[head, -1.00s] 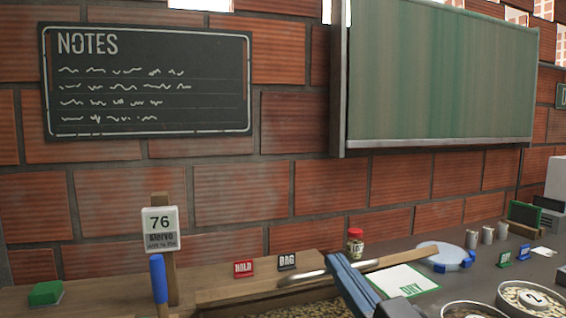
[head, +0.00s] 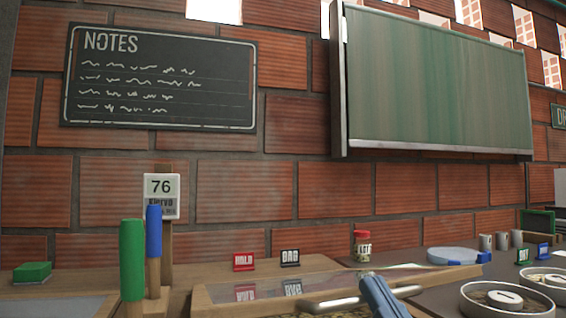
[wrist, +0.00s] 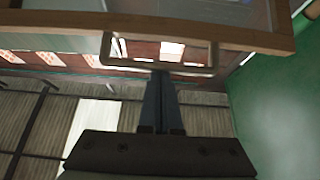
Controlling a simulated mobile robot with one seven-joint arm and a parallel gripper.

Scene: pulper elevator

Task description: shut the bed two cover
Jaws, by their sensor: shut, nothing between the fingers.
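The bed cover is a wood-framed clear panel (head: 270,290) low in the head view, with a metal bar handle (head: 332,303) along its near edge. Its panel mirrors the red and black signs and looks low and near flat. I cannot tell if it rests fully on the bed, or read a bed number on it. My gripper (head: 370,281) is shut and empty at the handle. In the wrist view, the shut fingertips (wrist: 161,76) point at the handle (wrist: 150,68), below the wooden frame (wrist: 210,30). Contact is unclear.
Green (head: 131,260) and blue (head: 154,250) upright grips stand left of the cover. A red-lidded jar (head: 362,248), a pale blue scale-like disc (head: 452,256) and round dishes (head: 505,299) are to the right. A brick wall is behind.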

